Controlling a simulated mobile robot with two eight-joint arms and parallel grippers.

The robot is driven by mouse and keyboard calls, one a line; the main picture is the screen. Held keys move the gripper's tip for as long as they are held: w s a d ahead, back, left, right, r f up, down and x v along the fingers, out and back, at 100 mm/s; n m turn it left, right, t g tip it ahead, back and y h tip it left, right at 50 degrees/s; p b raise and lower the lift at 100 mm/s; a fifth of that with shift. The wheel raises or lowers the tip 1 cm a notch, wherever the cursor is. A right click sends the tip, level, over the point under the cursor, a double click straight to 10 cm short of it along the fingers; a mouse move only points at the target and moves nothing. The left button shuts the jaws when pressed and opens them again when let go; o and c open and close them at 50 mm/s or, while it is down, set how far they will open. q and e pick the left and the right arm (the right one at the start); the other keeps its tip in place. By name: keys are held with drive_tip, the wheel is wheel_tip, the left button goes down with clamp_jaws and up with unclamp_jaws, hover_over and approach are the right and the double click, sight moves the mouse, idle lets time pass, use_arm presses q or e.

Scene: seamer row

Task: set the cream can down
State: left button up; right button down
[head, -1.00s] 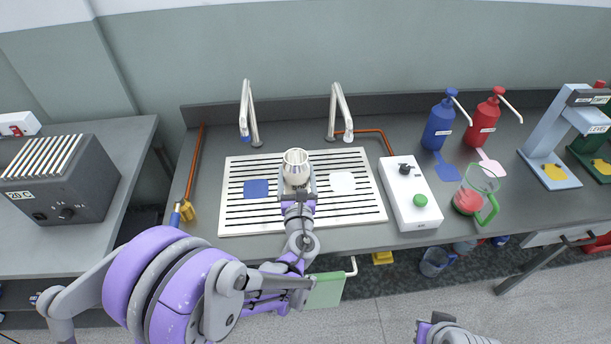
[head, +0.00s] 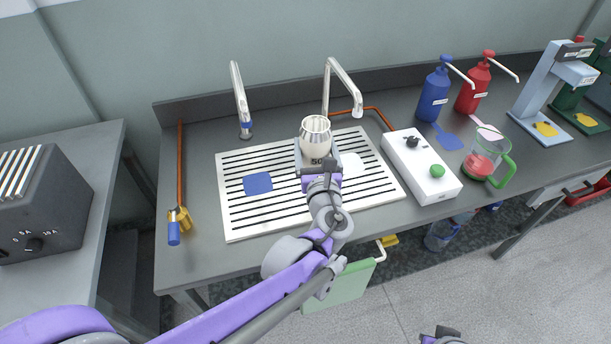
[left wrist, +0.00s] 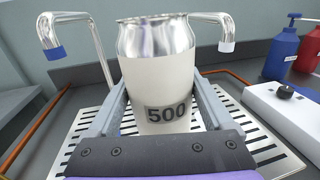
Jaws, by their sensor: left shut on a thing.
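The cream can (head: 315,150), pale with a bright metal neck and the number 500, is upright over the slatted drain grid (head: 236,218). It fills the middle of the left wrist view (left wrist: 165,80). My left gripper (head: 317,158) is shut on it, with a finger on each side of its body. The can is between a blue patch (head: 258,183) and a white patch (head: 352,165), close to the white one and partly in front of it. Its base is hidden, so I cannot tell whether it touches the grid. My right gripper (head: 441,336) is only partly in view at the bottom edge.
Two taps (head: 241,100) (head: 342,85) stand behind the grid. A white control box (head: 420,168) with a green button is to the right, then a green-handled jug (head: 482,164). Blue (head: 435,95) and red (head: 474,93) pump bottles stand behind. Front left counter is mostly clear.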

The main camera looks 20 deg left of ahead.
sight(315, 165)
use_arm(q)
drive_tip(key=shift+d+f, duration=0.1)
drive_tip(key=shift+f, duration=0.3)
wheel_tip(315, 165, down, 5)
drive_tip(key=shift+f+b, duration=0.1)
drive_tip(key=shift+b, duration=0.8)
drive_tip(key=shift+f+b, duration=0.5)
drive_tip(key=shift+f, duration=1.4)
drive_tip(key=shift+f, duration=0.1)
drive_tip(key=o, duration=1.2)
drive_tip(key=shift+c, duration=0.2)
drive_tip(key=shift+s+d+r, duration=0.1)
drive_tip(key=shift+r, duration=0.1)
drive_tip(key=v, duration=1.1)
drive_tip(key=shift+s+f, duration=0.1)
drive_tip(key=shift+s, duration=0.35)
